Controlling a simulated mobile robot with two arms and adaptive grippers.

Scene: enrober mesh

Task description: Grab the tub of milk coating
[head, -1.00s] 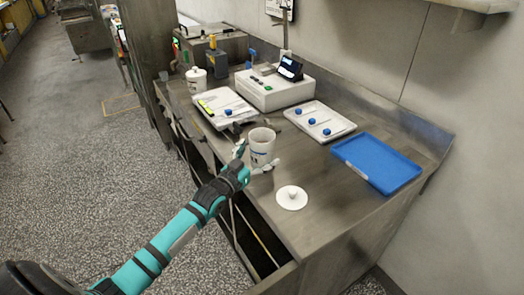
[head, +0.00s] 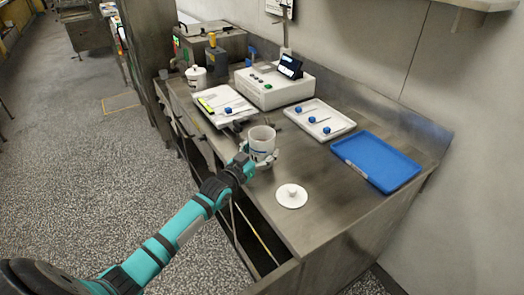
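An open white tub (head: 262,139) with a dark band stands near the front edge of the steel counter, in the middle of the head view. Its label is too small to read. My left gripper (head: 260,160) reaches in from the left, with its fingers around the lower part of the tub and shut on it. I cannot tell whether the tub's base touches the counter. A second white tub (head: 196,78), with its lid on, stands at the far left of the counter. My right gripper is not in view.
A round white lid (head: 291,196) lies on the counter in front. A blue tray (head: 376,161) is at the right. White trays (head: 338,122) with blue-capped items and a white device (head: 275,90) stand behind. The front right of the counter (head: 325,205) is clear.

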